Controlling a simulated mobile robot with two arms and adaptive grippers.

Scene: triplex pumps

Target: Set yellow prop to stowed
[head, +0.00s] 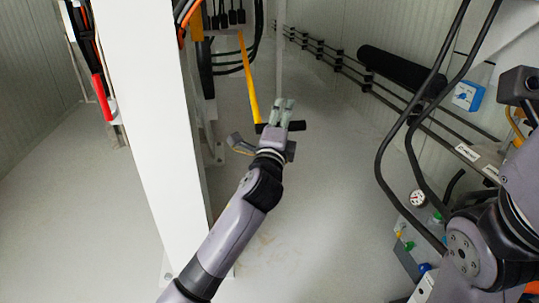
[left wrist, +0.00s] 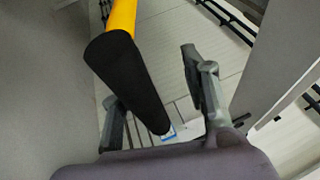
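The yellow prop (head: 249,80) is a long yellow bar slanting down beside the white column in the head view. A black grip (head: 297,126) crosses its lower end. In the left wrist view the yellow bar (left wrist: 120,15) enters from the top and the black grip (left wrist: 128,80) runs down toward my palm. My left gripper (head: 282,108) is at the grip in the head view. In the left wrist view its fingers (left wrist: 150,78) are apart, with the grip between them; I cannot tell whether they touch it.
The white column (head: 150,110) stands left of my left arm. A red-handled part (head: 103,97) hangs at its far side. Black hoses (head: 393,150), a gauge (head: 417,198) and a blue switch box (head: 467,95) are on the right. The floor (head: 320,200) between is clear.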

